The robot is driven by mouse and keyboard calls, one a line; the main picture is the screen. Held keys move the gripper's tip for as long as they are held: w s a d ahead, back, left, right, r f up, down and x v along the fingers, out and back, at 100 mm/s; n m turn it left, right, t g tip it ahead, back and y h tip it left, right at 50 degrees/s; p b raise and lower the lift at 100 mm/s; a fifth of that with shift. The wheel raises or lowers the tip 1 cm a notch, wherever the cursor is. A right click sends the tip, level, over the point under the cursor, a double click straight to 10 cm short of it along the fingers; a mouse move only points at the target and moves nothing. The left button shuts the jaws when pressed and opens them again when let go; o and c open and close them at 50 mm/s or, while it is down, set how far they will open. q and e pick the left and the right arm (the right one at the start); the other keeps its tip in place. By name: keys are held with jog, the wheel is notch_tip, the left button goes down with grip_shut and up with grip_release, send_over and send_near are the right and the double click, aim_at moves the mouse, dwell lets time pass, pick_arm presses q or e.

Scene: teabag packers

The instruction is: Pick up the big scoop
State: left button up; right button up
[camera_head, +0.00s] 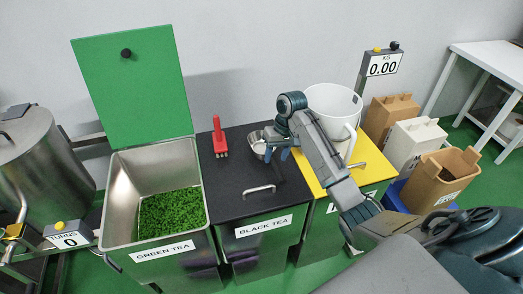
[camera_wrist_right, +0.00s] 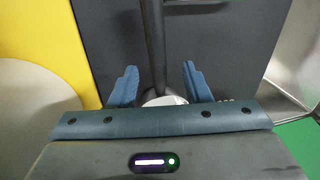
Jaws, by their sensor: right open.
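The big scoop, with a metal bowl (camera_head: 258,146), lies on the black lid of the black tea bin (camera_head: 235,190). In the right wrist view, its dark handle (camera_wrist_right: 154,50) runs up from between my fingers, and a pale bit of the bowl shows behind the gripper body. My right gripper (camera_head: 275,146) reaches in over the lid from the right, at the bowl and handle end. Its blue fingers (camera_wrist_right: 160,86) are open, one on each side of the handle, with gaps to it. Whether they are at handle height is unclear. My left gripper is not in view.
A red-handled brush (camera_head: 218,136) lies left of the scoop. The open green tea bin (camera_head: 125,190) is further left. A white bucket (camera_head: 333,100) stands on the yellow lid (camera_head: 372,168) to the right, close to my right arm. Paper bags (camera_head: 440,175) stand far right.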

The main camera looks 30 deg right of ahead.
aim_at(275, 163)
jog(key=shift+w+a+f, duration=0.1)
jog(key=shift+f, duration=0.3)
jog(key=f, duration=0.1)
jog(key=f+p, duration=0.1)
jog(key=f, duration=0.1)
jog(key=shift+a+f+p, duration=0.2)
jog(key=shift+f+p, duration=0.05)
jog(key=shift+p, duration=0.05)
jog(key=shift+f, duration=0.35)
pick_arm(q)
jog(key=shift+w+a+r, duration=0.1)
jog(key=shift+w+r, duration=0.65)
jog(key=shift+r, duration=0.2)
pick_arm(e)
jog(key=shift+a+f, duration=0.1)
jog(key=shift+f, duration=0.1)
grip_shut()
